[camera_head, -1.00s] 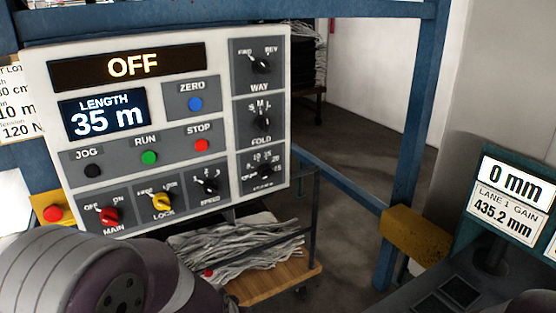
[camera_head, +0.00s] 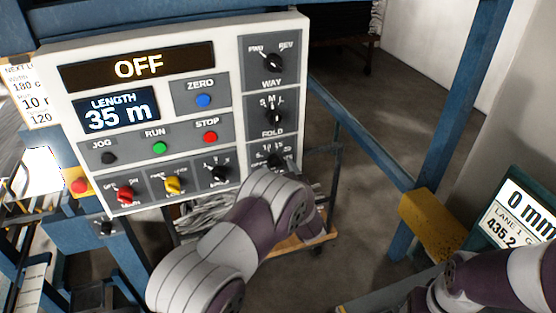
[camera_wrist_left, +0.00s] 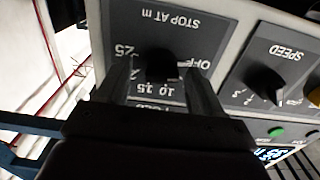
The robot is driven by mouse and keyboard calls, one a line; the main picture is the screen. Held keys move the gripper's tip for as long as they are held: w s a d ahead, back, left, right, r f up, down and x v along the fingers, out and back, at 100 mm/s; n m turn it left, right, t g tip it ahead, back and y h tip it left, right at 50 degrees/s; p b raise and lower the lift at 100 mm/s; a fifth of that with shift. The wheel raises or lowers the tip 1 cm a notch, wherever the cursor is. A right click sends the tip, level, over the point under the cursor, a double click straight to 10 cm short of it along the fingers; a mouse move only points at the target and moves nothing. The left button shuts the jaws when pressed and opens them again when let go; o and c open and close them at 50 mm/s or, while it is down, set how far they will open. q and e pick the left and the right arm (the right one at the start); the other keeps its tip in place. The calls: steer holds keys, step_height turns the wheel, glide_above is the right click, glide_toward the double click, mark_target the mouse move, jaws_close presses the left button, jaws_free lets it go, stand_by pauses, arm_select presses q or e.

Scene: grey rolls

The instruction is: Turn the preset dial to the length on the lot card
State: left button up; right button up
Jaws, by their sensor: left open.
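The preset dial (camera_wrist_left: 162,66) is a black knob on a grey plate lettered "STOP AT m", with OFF, 10, 15 and 25 legible in the left wrist view. In the head view the dial (camera_head: 276,160) sits at the panel's lower right, partly behind my left arm. My left gripper (camera_wrist_left: 160,88) is open, its fingers on either side of the knob; contact cannot be told. Where the pointer stands is unclear. The lot card (camera_head: 36,98) at the left edge is cut off; "NEXT L", "10 m" and "120" show. My right gripper is out of view.
The white control panel (camera_head: 230,32) shows OFF and "LENGTH 35 m". The speed knob (camera_wrist_left: 265,83) is beside the dial. The fold knob (camera_head: 273,116) is above it. A blue post (camera_head: 455,110) and yellow block (camera_head: 432,218) stand right.

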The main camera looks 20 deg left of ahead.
arm_select(q)
steer(key=shift+w+a+r, duration=0.1)
steer(key=shift+w+a, duration=0.35)
steer(key=shift+a, duration=0.1)
steer(key=shift+c, duration=0.3)
steer(key=shift+d, duration=0.1)
steer(key=c, duration=1)
steer(key=shift+o, duration=0.2)
